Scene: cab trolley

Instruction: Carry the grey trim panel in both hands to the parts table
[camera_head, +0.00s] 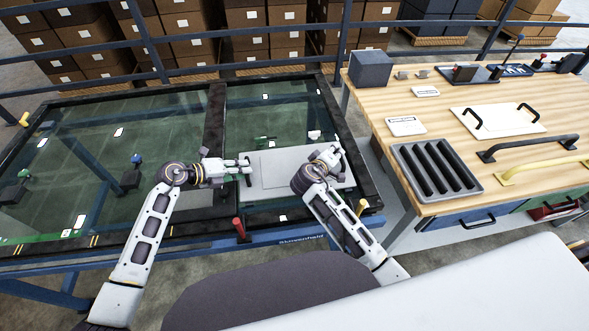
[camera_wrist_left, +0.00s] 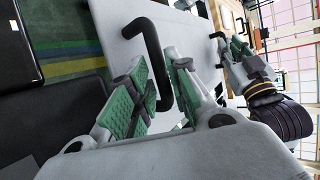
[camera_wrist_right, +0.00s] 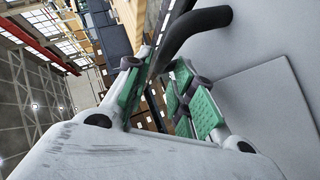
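The grey trim panel (camera_head: 283,172) lies flat on the dark glass-topped table, with a black handle at each end. My left gripper (camera_head: 246,166) is at its left end. In the left wrist view the panel's black handle (camera_wrist_left: 154,58) runs between the green-padded fingers (camera_wrist_left: 160,72), with a small gap showing. My right gripper (camera_head: 335,154) is at the right end. In the right wrist view the other handle (camera_wrist_right: 195,22) reaches down between the fingers (camera_wrist_right: 163,65), which look apart. Contact with the handles is partly hidden. The wooden-topped parts table (camera_head: 450,120) stands at right.
The parts table holds a grey ribbed tray (camera_head: 400,152), a white handled panel (camera_head: 497,119), a dark box (camera_head: 371,70) and loose handles (camera_head: 528,147). A red upright peg (camera_head: 239,228) stands at the glass table's front edge. Blue railings and stacked cartons are behind.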

